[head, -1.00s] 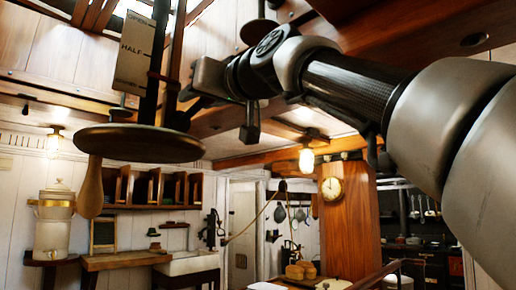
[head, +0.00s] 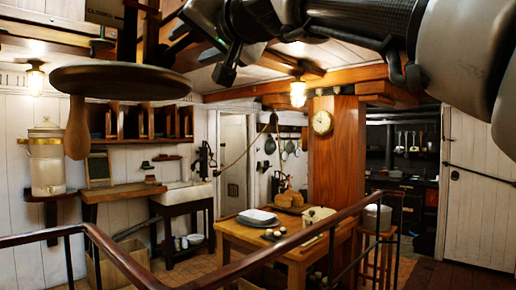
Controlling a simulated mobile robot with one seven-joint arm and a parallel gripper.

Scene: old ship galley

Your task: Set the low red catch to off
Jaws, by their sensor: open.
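I cannot make out a red catch in the head view. A round dark plate (head: 125,80) with a wooden handle (head: 78,128) hanging below it fills the upper left, close to me. Dark upright bars rise above the plate, cut off by the top edge. My gripper (head: 178,40) is open at the top, just right of these bars and above the plate's right side. It is dark, partly cropped, and nothing shows between its fingers. I cannot tell whether it touches the bars.
A brown handrail (head: 255,258) crosses the foreground. Beyond it stand a wooden table (head: 297,258) with bread and plates, a stool (head: 378,238), a sink (head: 182,198) and a wooden pillar (head: 340,165) with a clock. A white door (head: 480,200) is at right.

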